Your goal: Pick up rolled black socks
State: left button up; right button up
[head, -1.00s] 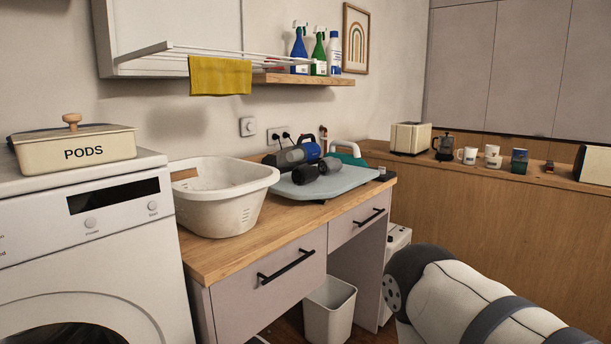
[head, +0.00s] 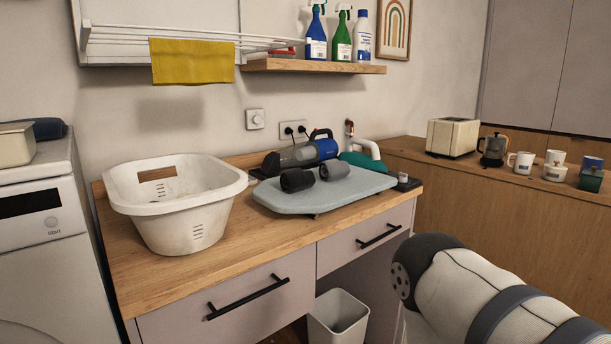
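A rolled black sock bundle (head: 297,180) lies on the near left part of a light blue-grey board (head: 295,203) on the wooden counter. A second, dark grey rolled bundle (head: 334,169) lies just right of it on the same board. Both appear rolled into short cylinders. No gripper shows in the head view. Only part of my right arm is in view at the lower right, well in front of the counter and apart from the socks.
A white laundry basket (head: 180,222) stands left of the board. A blue-grey handheld vacuum (head: 307,151) lies behind the socks. A drying rack with a yellow cloth (head: 192,62) and a shelf of spray bottles hang above. A white bin (head: 338,318) stands below.

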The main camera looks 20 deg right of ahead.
aim_at(296, 179)
jog(key=i+l+u, duration=0.2)
jog(key=l+u, duration=0.15)
jog(key=l, duration=1.15)
jog(key=l+u, duration=0.3)
jog(key=l, duration=1.2)
